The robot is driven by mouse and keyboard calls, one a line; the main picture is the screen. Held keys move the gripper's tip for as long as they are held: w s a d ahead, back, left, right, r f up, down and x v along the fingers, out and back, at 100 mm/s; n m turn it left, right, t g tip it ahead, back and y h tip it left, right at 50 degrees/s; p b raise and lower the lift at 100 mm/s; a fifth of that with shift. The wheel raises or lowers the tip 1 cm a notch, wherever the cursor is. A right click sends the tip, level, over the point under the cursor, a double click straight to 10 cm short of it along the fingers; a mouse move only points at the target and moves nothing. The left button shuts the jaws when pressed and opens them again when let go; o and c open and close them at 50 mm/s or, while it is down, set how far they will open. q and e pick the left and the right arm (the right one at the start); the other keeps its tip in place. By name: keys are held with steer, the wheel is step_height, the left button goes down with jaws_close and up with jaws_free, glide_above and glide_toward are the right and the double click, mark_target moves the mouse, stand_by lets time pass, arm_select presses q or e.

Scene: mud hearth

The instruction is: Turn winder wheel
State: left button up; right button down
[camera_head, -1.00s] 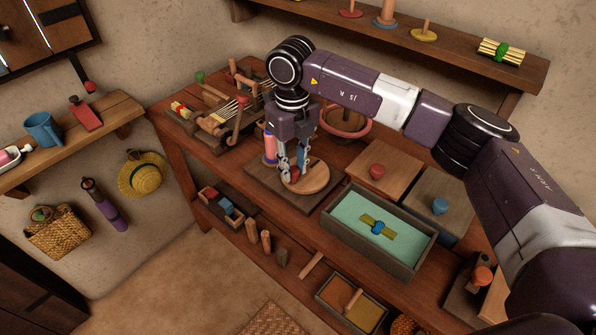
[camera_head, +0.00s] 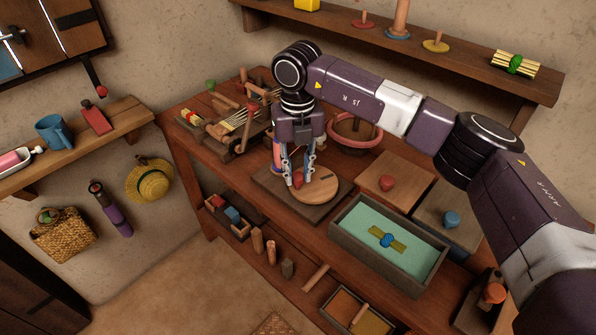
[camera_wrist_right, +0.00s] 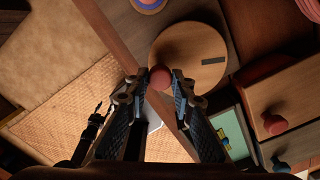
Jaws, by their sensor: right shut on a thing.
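The winder wheel (camera_head: 318,193) is a round, flat wooden disc on a dark board (camera_head: 268,189) on the wooden table. A red knob (camera_head: 298,180) stands near its rim. In the right wrist view the wheel (camera_wrist_right: 190,40) shows a dark slot on its right part and the knob (camera_wrist_right: 160,77) at its near edge. My right gripper (camera_head: 299,177) points down, its fingertips on either side of the knob, shut on it; it also shows in the right wrist view (camera_wrist_right: 160,80). A pink and blue spool (camera_head: 277,155) stands just behind, partly hidden by the gripper. My left gripper is not in view.
An open box with a green inside (camera_head: 343,212) stands right of the board. Boxes with a red knob (camera_head: 387,184) and a blue knob (camera_head: 451,219) are farther right.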

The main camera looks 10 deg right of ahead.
steer(key=shift+w+r, duration=0.1)
steer(key=c, duration=1.7)
jaws_free()
steer(key=shift+o, duration=0.2)
step_height(320, 180, up, 12)
